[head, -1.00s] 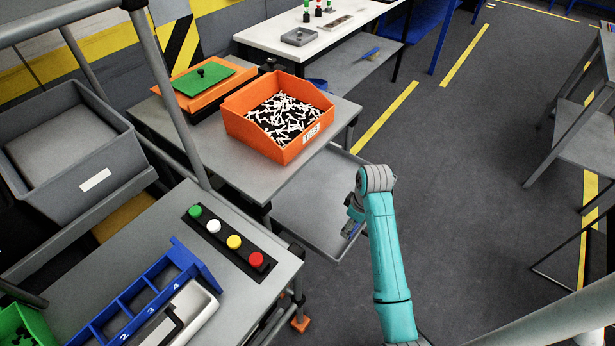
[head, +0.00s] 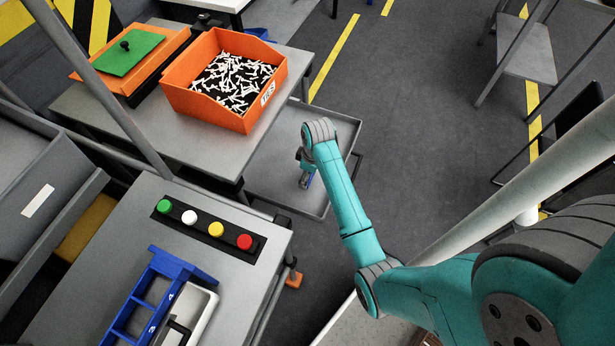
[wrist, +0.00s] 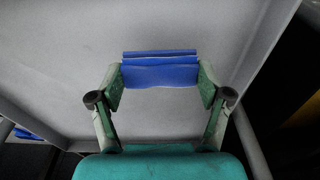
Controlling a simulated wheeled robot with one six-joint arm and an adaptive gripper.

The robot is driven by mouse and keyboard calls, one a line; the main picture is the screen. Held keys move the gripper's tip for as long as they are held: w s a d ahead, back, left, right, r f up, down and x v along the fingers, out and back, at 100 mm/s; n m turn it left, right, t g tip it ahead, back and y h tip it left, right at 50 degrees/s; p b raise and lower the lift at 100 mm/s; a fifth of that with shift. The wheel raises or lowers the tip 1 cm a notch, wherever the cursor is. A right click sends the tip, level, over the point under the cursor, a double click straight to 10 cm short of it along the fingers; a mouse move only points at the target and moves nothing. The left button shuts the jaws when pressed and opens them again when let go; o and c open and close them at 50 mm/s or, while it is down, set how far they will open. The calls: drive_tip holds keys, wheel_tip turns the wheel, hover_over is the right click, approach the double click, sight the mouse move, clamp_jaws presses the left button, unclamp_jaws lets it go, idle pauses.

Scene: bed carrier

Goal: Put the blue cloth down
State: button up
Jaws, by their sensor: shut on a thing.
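My gripper (wrist: 161,84) is shut on the blue cloth (wrist: 160,70), which shows as a folded strip between the two green-padded fingers in the wrist view. The cloth is over a grey lower shelf (wrist: 55,45); I cannot tell whether it touches the surface. In the head view my gripper (head: 305,172) hangs from my teal arm over the grey lower shelf (head: 268,188), near its right side. Only a small bit of blue shows at the fingertips there.
An orange bin (head: 178,98) of black and white pieces stands on the grey table above the shelf. A button strip (head: 210,228) and a blue divided tray (head: 190,262) lie on the nearer table.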

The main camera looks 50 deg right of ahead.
drive_tip(key=shift+f, duration=1.45)
drive_tip(key=shift+f, duration=0.1)
drive_tip(key=o, duration=1.1)
